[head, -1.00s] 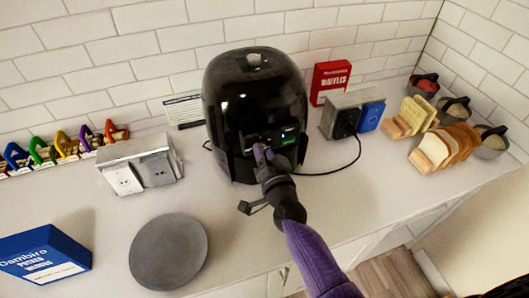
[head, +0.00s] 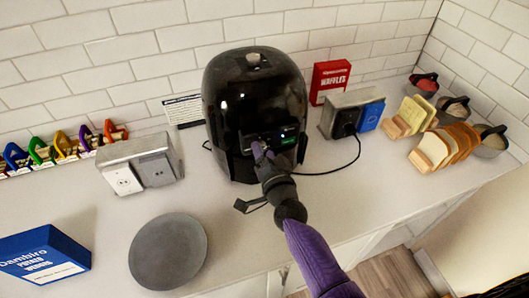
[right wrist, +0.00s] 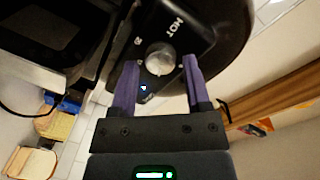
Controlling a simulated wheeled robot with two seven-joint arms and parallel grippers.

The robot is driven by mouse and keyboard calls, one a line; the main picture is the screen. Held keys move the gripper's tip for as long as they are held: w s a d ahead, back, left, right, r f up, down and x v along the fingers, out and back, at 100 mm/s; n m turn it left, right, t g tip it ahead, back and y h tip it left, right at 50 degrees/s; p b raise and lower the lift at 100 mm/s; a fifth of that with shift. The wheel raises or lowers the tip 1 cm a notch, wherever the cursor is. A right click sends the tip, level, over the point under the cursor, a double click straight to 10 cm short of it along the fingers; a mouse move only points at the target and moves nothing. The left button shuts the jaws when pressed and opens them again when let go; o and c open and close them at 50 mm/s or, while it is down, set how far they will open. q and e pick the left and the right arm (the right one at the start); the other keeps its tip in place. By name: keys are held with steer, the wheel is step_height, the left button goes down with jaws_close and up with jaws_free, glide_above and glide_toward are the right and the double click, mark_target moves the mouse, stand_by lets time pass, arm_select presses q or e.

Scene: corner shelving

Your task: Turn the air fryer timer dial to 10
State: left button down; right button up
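In the right wrist view, a round silver dial (right wrist: 159,58) sits on a black panel near the letters "HOT". My right gripper (head: 261,152) is at the fryer's front and hides the dial in the head view. In the right wrist view its two purple fingers (right wrist: 160,72) are spread, one on each side of the dial, with visible gaps; contact does not show. The dial's setting cannot be read. My left gripper is out of view.
A toaster (head: 345,112) and a red waffle box (head: 330,80) stand right of the fryer; a black cord crosses the counter there. A grey appliance (head: 140,165) is to the left. A round grey plate (head: 168,251) and a blue box (head: 44,255) lie in front.

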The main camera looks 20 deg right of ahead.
steer(key=shift+o, duration=0.6)
steer(key=s+p, duration=0.1)
steer(key=s, duration=0.9)
steer(key=shift+r, duration=0.3)
steer(key=shift+a, duration=0.1)
